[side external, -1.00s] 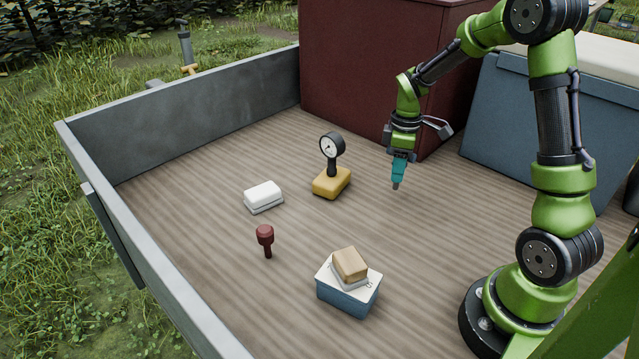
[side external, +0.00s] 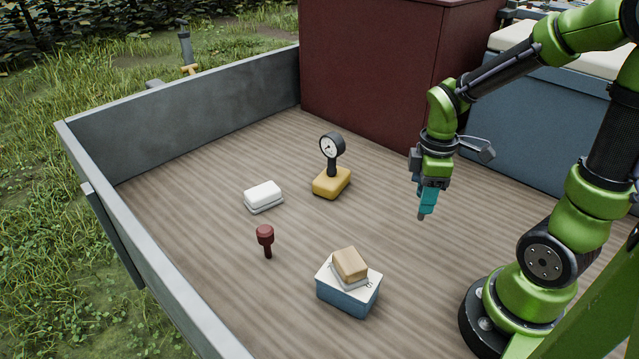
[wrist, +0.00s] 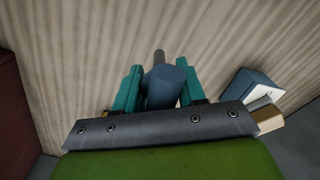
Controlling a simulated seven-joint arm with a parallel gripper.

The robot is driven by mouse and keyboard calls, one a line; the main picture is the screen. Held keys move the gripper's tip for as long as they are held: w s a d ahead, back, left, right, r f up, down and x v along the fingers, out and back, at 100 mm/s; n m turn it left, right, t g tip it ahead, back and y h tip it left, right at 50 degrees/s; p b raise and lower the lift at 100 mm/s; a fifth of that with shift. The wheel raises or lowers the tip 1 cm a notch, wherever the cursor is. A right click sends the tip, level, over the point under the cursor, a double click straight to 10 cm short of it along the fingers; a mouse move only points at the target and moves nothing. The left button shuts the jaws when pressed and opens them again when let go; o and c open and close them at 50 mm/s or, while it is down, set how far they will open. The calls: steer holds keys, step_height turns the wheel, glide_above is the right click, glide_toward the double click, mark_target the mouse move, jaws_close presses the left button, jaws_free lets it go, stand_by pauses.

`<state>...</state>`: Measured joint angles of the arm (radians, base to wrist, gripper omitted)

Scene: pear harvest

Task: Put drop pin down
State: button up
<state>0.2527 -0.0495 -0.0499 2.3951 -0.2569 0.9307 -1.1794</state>
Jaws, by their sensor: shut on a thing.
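My gripper (side external: 427,200) hangs over the right part of the wooden trailer bed, pointing down, with teal fingers. In the wrist view my gripper (wrist: 158,88) is shut on a drop pin (wrist: 165,88), which has a blue-grey cylindrical head and a thin grey shank (wrist: 159,56). In the side view the fingers mostly hide it, and only a small grey tip (side external: 421,216) shows below them. The tip appears clear of the bed, though the gap is hard to judge.
A dark red pin-shaped piece (side external: 265,236) stands upright on the bed. A white block (side external: 262,193), a dial gauge (side external: 332,147) on a yellow base (side external: 331,184), and a blue box (side external: 347,298) carrying a tan block (side external: 350,263) stand around. Bare planks (side external: 400,255) lie below my gripper.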

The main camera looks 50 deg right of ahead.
steer(key=w+a+r+n, duration=0.2)
steer(key=w+a+n, duration=0.35)
steer(key=a, duration=0.45)
steer(key=w+a+r+n, duration=0.1)
steer(key=w+a+n, duration=0.4)
steer(key=a, duration=0.4)
steer(key=a+r+n, duration=0.1)
steer(key=a+n, duration=0.3)
steer(key=a, duration=1.2)
steer(key=shift+s+a+f, duration=0.15)
steer(key=shift+s+f, duration=0.05)
steer(key=shift+f, duration=1.4)
steer(key=shift+s+a+f, duration=0.1)
steer(key=shift+s+f, duration=0.1)
steer(key=shift+f, duration=1.4)
steer(key=shift+s+a+f, duration=0.15)
steer(key=shift+s+f, duration=0.05)
steer(key=shift+f, duration=1.4)
steer(key=shift+f, duration=0.1)
steer(key=o, duration=1.1)
